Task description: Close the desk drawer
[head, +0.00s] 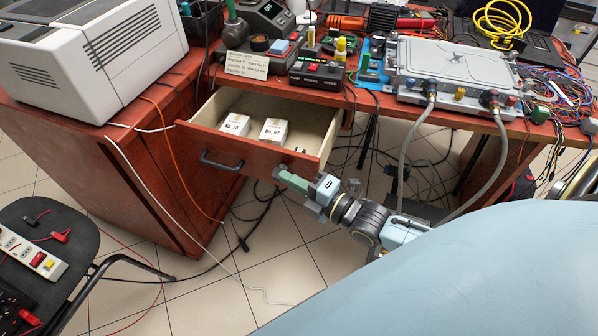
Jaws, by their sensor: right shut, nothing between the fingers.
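The desk drawer (255,158) stands pulled out from the red-brown desk, with its front panel toward me. A dark handle (221,162) sits on the left part of the front. Two small white boxes (274,131) and a small dark item lie inside. My right gripper (281,175) is shut and empty, just in front of the right part of the drawer front. I cannot tell whether the fingertips touch the panel. My left gripper is not in view.
A white printer-like machine (92,45) stands on the desk at left. A grey metal unit (452,65) with hoses and tangled wires are on the right. Cables hang beside the drawer to the floor. A dark chair (45,225) with a power strip stands at lower left.

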